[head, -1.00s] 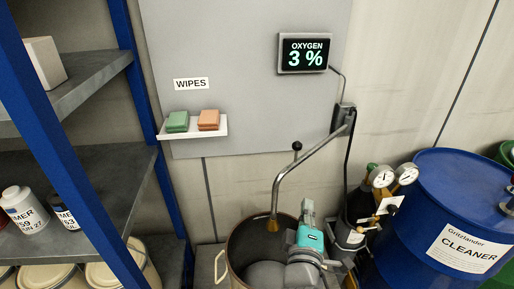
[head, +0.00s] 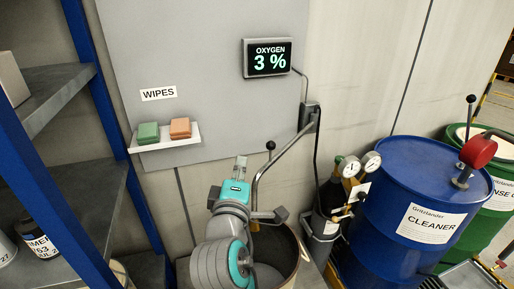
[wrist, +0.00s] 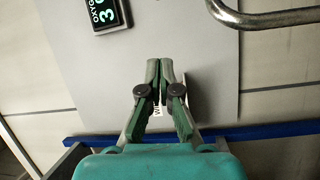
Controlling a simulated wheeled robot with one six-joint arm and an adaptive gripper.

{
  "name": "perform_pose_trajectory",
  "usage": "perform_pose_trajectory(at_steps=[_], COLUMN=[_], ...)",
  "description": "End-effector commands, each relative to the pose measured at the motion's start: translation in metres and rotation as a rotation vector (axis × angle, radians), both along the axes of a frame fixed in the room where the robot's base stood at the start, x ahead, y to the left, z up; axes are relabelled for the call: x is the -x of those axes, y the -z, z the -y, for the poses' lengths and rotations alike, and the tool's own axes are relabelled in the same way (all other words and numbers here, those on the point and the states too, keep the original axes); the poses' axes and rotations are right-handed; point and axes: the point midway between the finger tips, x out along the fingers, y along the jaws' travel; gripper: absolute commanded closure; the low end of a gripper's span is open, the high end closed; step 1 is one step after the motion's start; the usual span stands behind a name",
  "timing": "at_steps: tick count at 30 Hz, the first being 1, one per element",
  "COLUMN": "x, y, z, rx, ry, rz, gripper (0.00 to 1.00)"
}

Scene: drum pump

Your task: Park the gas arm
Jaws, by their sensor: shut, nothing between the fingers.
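The gas arm (head: 290,148) is a bent metal tube on a dark wall bracket (head: 309,114), with a black ball-topped knob (head: 270,146) standing up from it. It slopes left and down over the open drum (head: 302,262). My gripper (head: 241,160) is shut and empty, just left of the tube's bend. In the wrist view, my gripper (wrist: 160,63) shows its green fingertips together. A curved piece of the metal tube (wrist: 265,20) shows at upper right there, apart from the fingers.
An oxygen display (head: 267,58) reads 3 % on the grey wall panel. A shelf with wipes (head: 165,140) is at left, beside a blue-framed rack (head: 85,85). A gas bottle with gauges (head: 328,198), a blue cleaner drum (head: 415,190) and a green drum (head: 497,197) stand at right.

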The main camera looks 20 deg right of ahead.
Motion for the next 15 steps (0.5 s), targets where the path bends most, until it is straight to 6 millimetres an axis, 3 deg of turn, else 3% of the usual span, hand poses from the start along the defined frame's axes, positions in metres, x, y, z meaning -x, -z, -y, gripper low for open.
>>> perform_pose_trajectory(at_steps=[5, 15], x=[-0.009, -0.062], y=[0.000, -0.005], z=[0.004, 0.026], rx=[0.000, -0.001], ry=[0.002, 0.002], rz=[-0.002, 0.000], gripper=[1.00, 1.00])
